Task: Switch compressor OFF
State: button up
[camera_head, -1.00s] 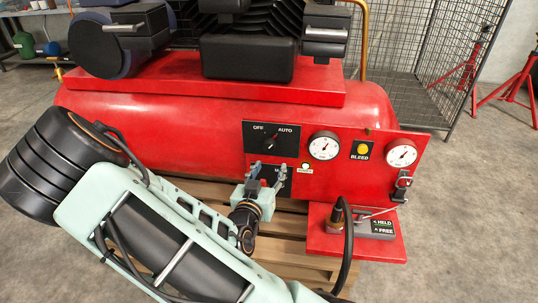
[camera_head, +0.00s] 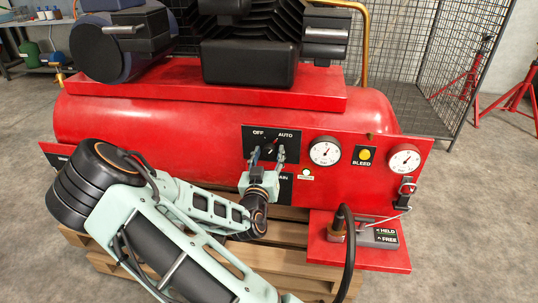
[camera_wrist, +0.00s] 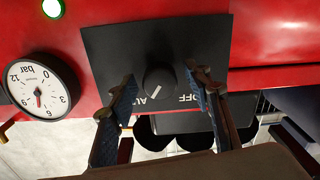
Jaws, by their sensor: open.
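The compressor (camera_head: 230,120) is a red tank with a control panel on its front. A black plate with OFF and AUTO labels carries a round dark selector knob (camera_head: 270,147). In the wrist view, which is upside down, the knob (camera_wrist: 160,80) has a white mark pointing toward AUTO. My gripper (camera_head: 267,158) is at the plate, partly covering its lower part. In the wrist view my gripper (camera_wrist: 163,86) has its fingers apart, one on each side of the knob, with a visible gap to it on both sides.
Right of the plate are a pressure gauge (camera_head: 324,151), a yellow BLEED button (camera_head: 365,154) and a second gauge (camera_head: 404,160). A red platform (camera_head: 330,252) with a HELD/FREE lever and a black hose sits below. A wire cage (camera_head: 410,70) stands behind.

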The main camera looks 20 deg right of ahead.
jog(key=shift+w+d, duration=0.25)
jog(key=c, duration=1.2)
jog(key=shift+o, duration=0.2)
jog(key=shift+n, duration=0.3)
jog(key=n+p, duration=0.1)
jog(key=n, duration=0.5)
jog(key=shift+r+p, duration=0.1)
jog(key=shift+p, duration=0.25)
jog(key=n, duration=0.3)
jog(key=shift+n+p, duration=0.35)
jog(key=shift+n, duration=1.85)
